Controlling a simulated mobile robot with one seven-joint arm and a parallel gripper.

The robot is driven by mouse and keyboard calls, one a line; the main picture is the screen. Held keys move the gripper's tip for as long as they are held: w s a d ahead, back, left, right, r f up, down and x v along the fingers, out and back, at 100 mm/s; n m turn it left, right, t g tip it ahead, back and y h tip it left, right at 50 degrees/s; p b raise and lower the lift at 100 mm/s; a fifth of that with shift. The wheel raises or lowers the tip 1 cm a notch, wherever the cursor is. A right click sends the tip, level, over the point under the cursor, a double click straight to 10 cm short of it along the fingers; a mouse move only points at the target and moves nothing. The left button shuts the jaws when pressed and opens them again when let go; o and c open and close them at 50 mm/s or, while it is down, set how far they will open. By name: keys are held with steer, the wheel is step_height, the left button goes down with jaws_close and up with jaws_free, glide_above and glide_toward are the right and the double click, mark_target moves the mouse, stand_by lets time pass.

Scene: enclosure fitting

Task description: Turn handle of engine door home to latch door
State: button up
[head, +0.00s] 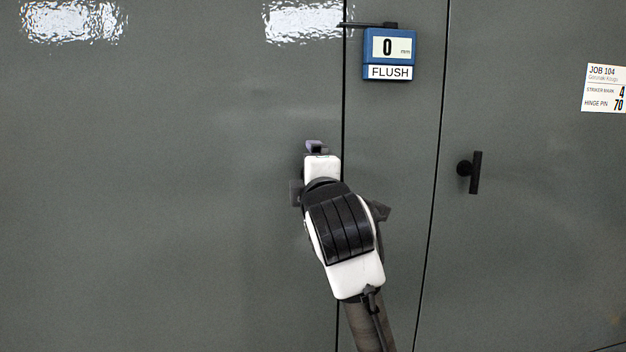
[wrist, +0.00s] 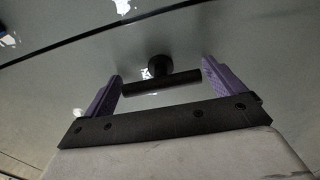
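In the wrist view a black T-shaped handle (wrist: 161,87) stands out from a grey door panel on a round hub. Its bar runs crosswise between the two purple fingers of my gripper (wrist: 162,72), roughly in line with the dark door seam. The fingers are wide apart, one near each end of the bar. Whether either touches it is not clear. In the head view my gripper (head: 316,148) is at the right edge of the large left door (head: 180,200), and hides most or all of that handle.
A blue gauge (head: 389,52) reading 0 and "FLUSH" sits across the seam, above my gripper. A second black handle (head: 475,172) stands upright on the right door. A job card (head: 604,89) is at the far right. The left door's face is clear.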

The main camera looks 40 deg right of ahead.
steer(key=shift+o, duration=0.3)
steer(key=b+v, duration=0.3)
steer(key=v, duration=1)
steer(key=shift+s+a+b, duration=0.25)
steer(key=shift+b, duration=0.15)
steer(key=shift+f, duration=0.1)
